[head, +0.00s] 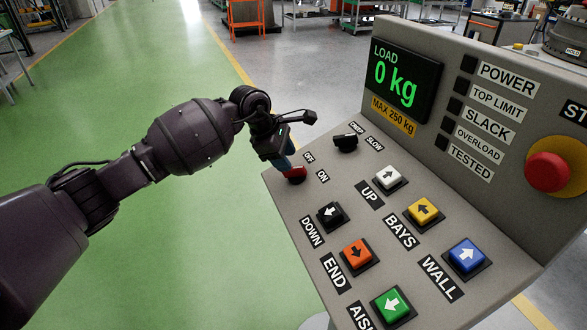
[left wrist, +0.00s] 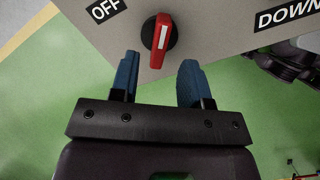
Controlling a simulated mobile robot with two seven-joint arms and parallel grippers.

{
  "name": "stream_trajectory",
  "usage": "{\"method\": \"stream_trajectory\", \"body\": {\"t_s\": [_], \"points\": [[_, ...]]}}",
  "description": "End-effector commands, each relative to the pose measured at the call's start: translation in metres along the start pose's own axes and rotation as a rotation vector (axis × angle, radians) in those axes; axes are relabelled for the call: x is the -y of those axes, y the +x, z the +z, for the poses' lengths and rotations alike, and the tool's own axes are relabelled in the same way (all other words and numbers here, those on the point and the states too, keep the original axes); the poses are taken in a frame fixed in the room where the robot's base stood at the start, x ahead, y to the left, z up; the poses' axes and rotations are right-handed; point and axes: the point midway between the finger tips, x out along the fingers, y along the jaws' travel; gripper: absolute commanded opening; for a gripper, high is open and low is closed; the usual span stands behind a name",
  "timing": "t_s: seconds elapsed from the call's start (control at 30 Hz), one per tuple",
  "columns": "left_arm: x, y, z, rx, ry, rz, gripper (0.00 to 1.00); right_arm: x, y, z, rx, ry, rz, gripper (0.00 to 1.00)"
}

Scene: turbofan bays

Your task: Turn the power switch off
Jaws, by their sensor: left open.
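The power switch is a red rotary knob (head: 295,174) with a white line, near the left edge of the sloped panel, close to the OFF label (head: 309,157) and ON label (head: 323,176). In the left wrist view the red knob (left wrist: 160,42) sits on a black round base, with the OFF label (left wrist: 105,9) to its upper left. My left gripper (head: 284,163) is at the knob in the head view. In the left wrist view its open blue fingers (left wrist: 160,58) lie either side of the handle's near end; contact is not clear. My right gripper is out of view.
The display (head: 398,82) reads 0 kg. The lamp beside POWER (head: 469,63) is dark. A black CREEP/SLOW knob (head: 345,142), a white UP button (head: 389,177), a black DOWN button (head: 330,214) and a red emergency stop (head: 547,172) are on the console. Green floor left is clear.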

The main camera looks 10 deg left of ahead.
Motion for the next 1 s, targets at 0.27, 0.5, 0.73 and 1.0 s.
{"method": "stream_trajectory", "body": {"t_s": [0.27,0.5,0.73,1.0], "points": [[0.000,0.039,0.000,0.002,-0.003,-0.001,0.43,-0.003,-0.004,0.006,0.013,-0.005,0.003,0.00],[0.000,0.050,0.000,0.001,-0.001,0.000,0.43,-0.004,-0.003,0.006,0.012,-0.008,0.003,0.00],[0.000,0.050,0.000,0.001,-0.001,0.000,0.43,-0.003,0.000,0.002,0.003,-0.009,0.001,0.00],[0.000,0.050,0.000,0.001,-0.001,0.000,0.03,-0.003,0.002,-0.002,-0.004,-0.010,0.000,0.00]]}}
